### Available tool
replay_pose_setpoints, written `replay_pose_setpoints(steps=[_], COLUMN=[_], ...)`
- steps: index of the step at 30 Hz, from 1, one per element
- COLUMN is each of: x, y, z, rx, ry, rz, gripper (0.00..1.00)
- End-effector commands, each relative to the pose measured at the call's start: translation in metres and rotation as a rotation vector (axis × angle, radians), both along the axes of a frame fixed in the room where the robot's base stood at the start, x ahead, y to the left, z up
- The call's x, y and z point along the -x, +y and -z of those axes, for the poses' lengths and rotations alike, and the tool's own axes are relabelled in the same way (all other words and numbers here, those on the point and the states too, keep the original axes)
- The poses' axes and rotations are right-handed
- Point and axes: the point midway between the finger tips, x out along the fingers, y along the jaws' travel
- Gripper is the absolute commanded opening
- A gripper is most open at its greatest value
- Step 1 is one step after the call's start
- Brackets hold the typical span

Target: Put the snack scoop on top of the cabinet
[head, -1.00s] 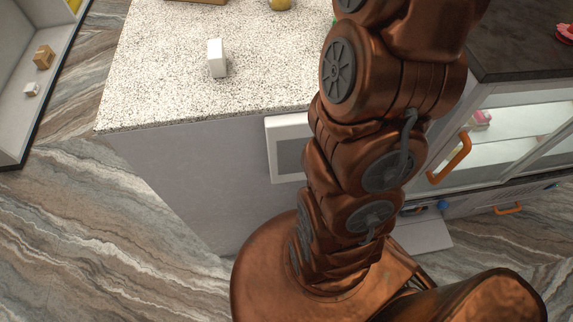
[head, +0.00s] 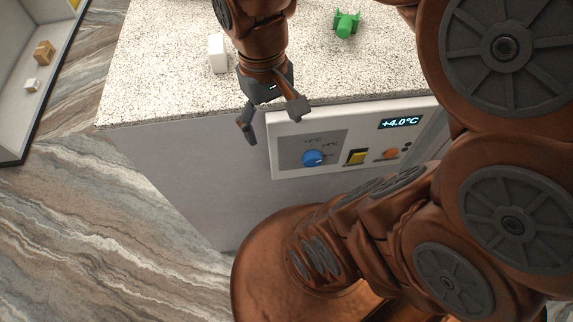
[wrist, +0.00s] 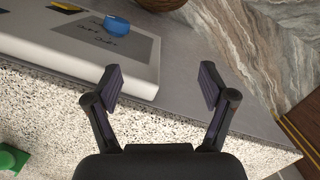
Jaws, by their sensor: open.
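I cannot make out a snack scoop in either view. My gripper (head: 272,119) is open and empty, with its fingers pointing down at the front edge of the speckled counter, just left of the control panel.
The speckled counter (head: 160,70) carries a white block (head: 217,54) and a small green object (head: 346,23). A control panel (head: 290,155) with a blue knob (head: 313,158) juts from its front. Marbled floor lies open at left.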

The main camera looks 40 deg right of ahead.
Motion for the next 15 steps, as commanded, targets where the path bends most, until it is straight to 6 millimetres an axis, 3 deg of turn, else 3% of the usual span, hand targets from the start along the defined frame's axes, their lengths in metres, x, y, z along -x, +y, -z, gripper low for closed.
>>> replay_pose_setpoints(steps=[6,15], x=[0.047,0.068], y=[0.016,0.021], z=[0.032,0.048], rx=[-0.004,-0.007], ry=[0.025,0.032], rz=[-0.056,-0.078], gripper=[0.82,0.82])
